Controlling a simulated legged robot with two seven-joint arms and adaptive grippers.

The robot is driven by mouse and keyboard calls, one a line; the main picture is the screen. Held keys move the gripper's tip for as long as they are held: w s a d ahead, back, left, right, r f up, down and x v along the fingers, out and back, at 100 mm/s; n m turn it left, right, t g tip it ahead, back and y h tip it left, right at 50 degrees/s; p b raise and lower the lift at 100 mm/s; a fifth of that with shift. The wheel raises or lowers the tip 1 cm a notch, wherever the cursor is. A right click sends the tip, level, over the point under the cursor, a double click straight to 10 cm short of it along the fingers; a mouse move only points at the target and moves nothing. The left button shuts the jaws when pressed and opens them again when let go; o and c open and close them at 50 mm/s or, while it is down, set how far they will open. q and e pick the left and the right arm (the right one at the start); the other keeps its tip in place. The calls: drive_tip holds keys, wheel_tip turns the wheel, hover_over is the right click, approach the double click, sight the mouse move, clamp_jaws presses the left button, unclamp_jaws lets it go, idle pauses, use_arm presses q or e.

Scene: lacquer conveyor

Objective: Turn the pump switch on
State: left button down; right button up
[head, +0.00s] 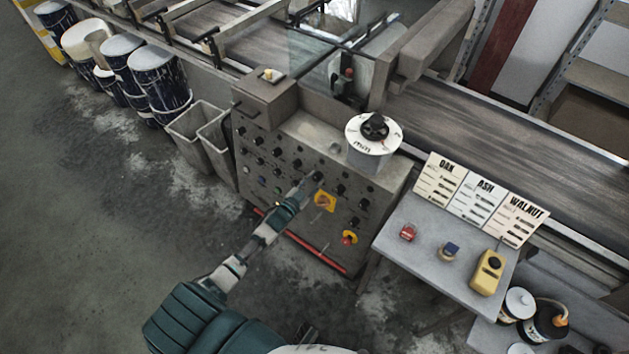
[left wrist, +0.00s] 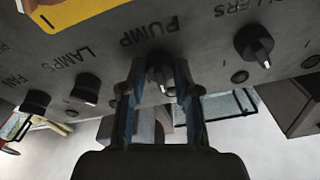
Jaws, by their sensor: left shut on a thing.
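The pump switch (left wrist: 160,72) is a black rotary knob under the upside-down PUMP label (left wrist: 148,30) in the left wrist view. My left gripper (left wrist: 161,88) has its two fingers on either side of the knob and is shut on it. A pale mark shows on the knob between the fingers. In the head view my left gripper (head: 314,180) reaches the front of the grey control panel (head: 325,150), and its fingertips hide the switch there. My right gripper is not in view.
Other knobs sit close by, including the lamps knob (left wrist: 85,88), the fan knob (left wrist: 35,102) and the rollers knob (left wrist: 254,43). A yellow plate (head: 325,201) and a red emergency button (head: 348,238) are on the panel. A side table (head: 420,245) stands to the right.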

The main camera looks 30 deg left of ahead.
use_arm(q)
drive_tip(key=shift+m+h, duration=0.8)
drive_tip(key=shift+m, duration=1.9)
drive_tip(key=shift+g, duration=0.3)
drive_tip(key=c, duration=0.8)
unclamp_jaws()
drive_tip(key=shift+c, duration=0.2)
drive_tip(key=s+a, duration=0.2)
drive_tip(key=s, duration=0.9)
drive_tip(key=shift+s+a+f, duration=0.15)
drive_tip(key=shift+s, duration=0.25)
